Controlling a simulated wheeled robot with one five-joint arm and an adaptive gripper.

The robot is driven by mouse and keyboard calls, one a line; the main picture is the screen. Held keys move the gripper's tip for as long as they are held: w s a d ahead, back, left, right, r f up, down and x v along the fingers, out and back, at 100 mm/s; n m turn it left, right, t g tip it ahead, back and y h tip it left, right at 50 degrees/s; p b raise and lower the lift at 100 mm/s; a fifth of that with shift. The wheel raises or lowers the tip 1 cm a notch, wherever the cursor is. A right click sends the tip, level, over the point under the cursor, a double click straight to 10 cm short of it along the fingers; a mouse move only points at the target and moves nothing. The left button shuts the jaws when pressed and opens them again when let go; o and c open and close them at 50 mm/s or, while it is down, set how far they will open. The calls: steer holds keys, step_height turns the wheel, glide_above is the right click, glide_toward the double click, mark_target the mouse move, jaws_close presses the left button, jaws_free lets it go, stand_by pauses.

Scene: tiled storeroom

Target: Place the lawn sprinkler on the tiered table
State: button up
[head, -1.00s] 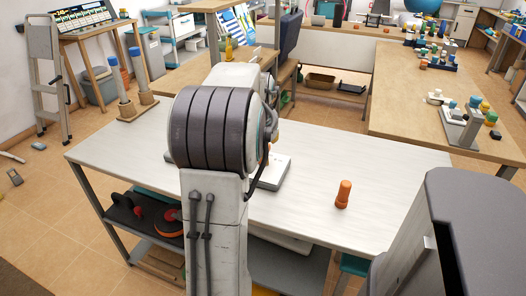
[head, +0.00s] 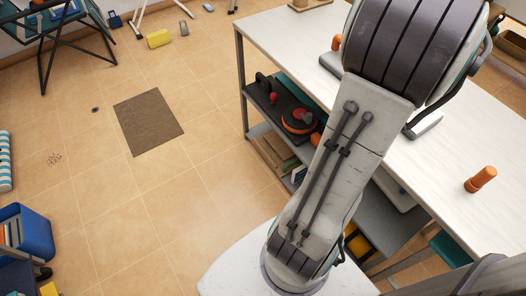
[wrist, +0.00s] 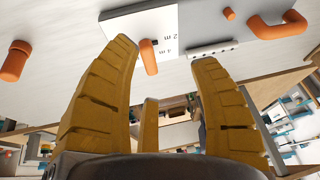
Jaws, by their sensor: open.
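The table with shelves (head: 438,150) has a pale top, with lower shelves under it. I cannot pick out the lawn sprinkler for certain. A round orange-and-black item (head: 298,118) lies on the dark upper shelf beneath the top. My gripper (wrist: 163,55) shows in the wrist view with its yellow fingers spread and nothing between them. Past the fingers are a pale marked block (wrist: 178,30) with an orange peg (wrist: 149,58) and an orange elbow-shaped piece (wrist: 275,33). In the head view my arm hides the gripper and part of the tabletop.
An orange cylinder (head: 481,179) lies on the tabletop at the right; an orange cylinder also shows in the wrist view (wrist: 15,62). A brown mat (head: 148,122) lies on the open tiled floor, left of the table. A blue bin (head: 35,232) stands at the lower left.

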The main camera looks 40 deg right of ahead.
steer(key=w+a+f+n+t+y, duration=0.1)
steer(key=w+a+n, duration=0.4)
steer(key=a, duration=0.6)
steer(key=w+a+f+n+t+y, duration=0.1)
steer(key=w+a+n, duration=0.2)
steer(key=w+a, duration=0.65)
steer(key=s+a+f+n+y, duration=0.1)
steer(key=s+a+f+n, duration=0.1)
steer(key=a, duration=0.5)
steer(key=s+a+f+n, duration=0.1)
steer(key=s+a+n, duration=0.2)
steer(key=a, duration=0.4)
steer(key=s+a+f+n+y, duration=0.1)
steer(key=s+a+f+n, duration=0.1)
steer(key=a, duration=0.5)
steer(key=shift+s+f+n+g+y, duration=0.3)
steer(key=shift+s+n+g, duration=0.15)
steer(key=shift+n, duration=0.85)
steer(key=shift+r, duration=0.1)
step_height(320, 180, up, 17)
steer(key=t+p, duration=0.1)
steer(key=p, duration=1.4)
steer(key=shift+s+d, duration=0.1)
